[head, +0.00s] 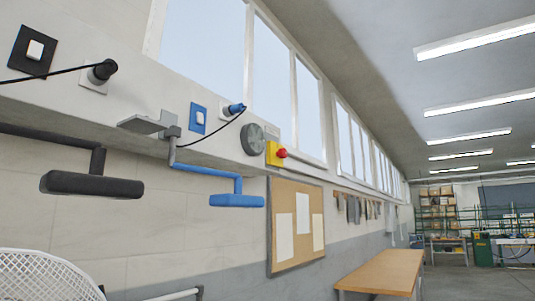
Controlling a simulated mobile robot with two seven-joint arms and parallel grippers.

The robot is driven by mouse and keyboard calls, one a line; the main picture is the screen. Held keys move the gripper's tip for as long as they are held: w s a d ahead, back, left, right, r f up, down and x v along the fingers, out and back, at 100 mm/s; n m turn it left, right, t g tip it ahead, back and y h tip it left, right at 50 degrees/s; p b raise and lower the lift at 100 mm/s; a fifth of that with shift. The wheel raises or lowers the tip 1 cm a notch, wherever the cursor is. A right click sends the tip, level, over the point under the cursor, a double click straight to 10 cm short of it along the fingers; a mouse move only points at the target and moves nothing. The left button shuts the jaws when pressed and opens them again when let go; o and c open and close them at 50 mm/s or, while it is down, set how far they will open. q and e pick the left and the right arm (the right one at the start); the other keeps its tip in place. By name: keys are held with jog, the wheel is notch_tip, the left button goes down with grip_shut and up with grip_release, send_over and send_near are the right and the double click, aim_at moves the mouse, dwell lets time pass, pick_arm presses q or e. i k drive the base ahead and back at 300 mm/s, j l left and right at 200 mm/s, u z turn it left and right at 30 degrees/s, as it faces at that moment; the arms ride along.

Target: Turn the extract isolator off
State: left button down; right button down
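Two wall switches show at the upper left, and I see no readable label naming either as the extract isolator. One is a black plate with a white rocker (32,50). The other is a smaller blue plate with a white rocker (198,117). A black plug (103,70) sits in a socket right of the black switch, with a black cable running left. A blue plug (235,108) sits in a socket right of the blue switch, with a dark cable hanging down. I cannot tell which way the rockers are set. Neither of my grippers is in view.
A black bar (90,185) and a blue bar (236,200) on bent arms stick out below the switches. A grey round knob (252,139) and a yellow box with a red button (276,153) are farther right. A white mesh (40,277) fills the lower left; a wooden table (385,270) stands beyond.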

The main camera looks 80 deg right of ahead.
aim_at(282, 153)
jog(key=z, duration=2.7)
jog(key=i+l+u, duration=0.15)
jog(key=u, duration=1.05)
jog(key=i+l+u, duration=0.2)
jog(key=l+u, duration=0.15)
jog(key=l, duration=0.3)
jog(key=i+l+u, duration=0.1)
jog(key=l+u, duration=0.3)
jog(key=l, duration=0.25)
jog(key=l+u, duration=0.35)
jog(key=l, duration=1.05)
jog(key=l+u, duration=0.15)
jog(key=l, duration=0.6)
jog(key=k+l, duration=0.15)
jog(key=l, duration=0.55)
jog(key=i+u, duration=0.05)
